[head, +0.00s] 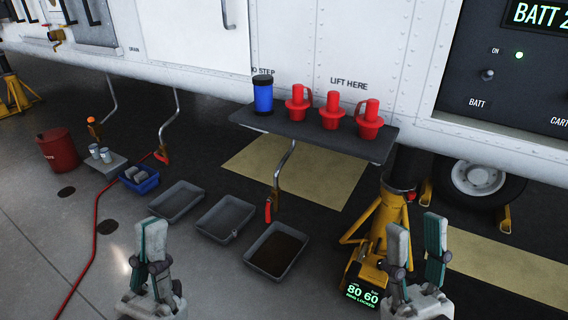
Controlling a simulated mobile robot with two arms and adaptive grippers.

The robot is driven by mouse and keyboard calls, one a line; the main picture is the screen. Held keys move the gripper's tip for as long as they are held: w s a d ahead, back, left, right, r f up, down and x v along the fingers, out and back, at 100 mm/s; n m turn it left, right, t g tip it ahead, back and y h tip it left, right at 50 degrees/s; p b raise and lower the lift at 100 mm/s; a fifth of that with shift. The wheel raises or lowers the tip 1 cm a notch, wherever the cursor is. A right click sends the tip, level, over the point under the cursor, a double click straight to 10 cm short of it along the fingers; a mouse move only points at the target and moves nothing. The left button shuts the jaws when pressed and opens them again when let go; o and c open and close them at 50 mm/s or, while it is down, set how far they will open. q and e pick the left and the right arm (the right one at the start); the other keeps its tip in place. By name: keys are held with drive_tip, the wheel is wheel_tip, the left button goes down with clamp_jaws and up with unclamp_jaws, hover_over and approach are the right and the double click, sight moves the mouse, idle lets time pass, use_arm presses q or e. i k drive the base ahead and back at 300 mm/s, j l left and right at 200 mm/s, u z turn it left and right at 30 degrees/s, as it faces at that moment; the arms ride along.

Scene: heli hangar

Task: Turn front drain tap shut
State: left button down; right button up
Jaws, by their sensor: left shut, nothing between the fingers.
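Three drain pipes come down from the white fuselage. The nearest pipe (288,158) ends in a brass tap with a red handle (268,211) hanging down, above a grey tray. The middle pipe (172,120) ends in a red-handled tap (161,155). The far left pipe (111,94) has an orange-topped tap (92,121). I cannot tell which is the front one. My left gripper (152,232) is shut and empty, low in front of the trays, apart from every tap. My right gripper (417,235) is open and empty, in front of the yellow jack.
Grey trays (177,187) stand on the floor; the nearest tray (247,257) holds something dark. A shelf (310,138) carries red plugs and a blue canister (263,98). A yellow jack (375,222) stands right. A red hose (95,235) and red bucket (58,150) lie left.

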sight(269, 201)
drive_tip(key=i+j, duration=0.35)
drive_tip(key=j, duration=0.15)
drive_tip(key=i+j+u, duration=0.15)
drive_tip(key=i+j, duration=0.15)
drive_tip(key=j, duration=0.2)
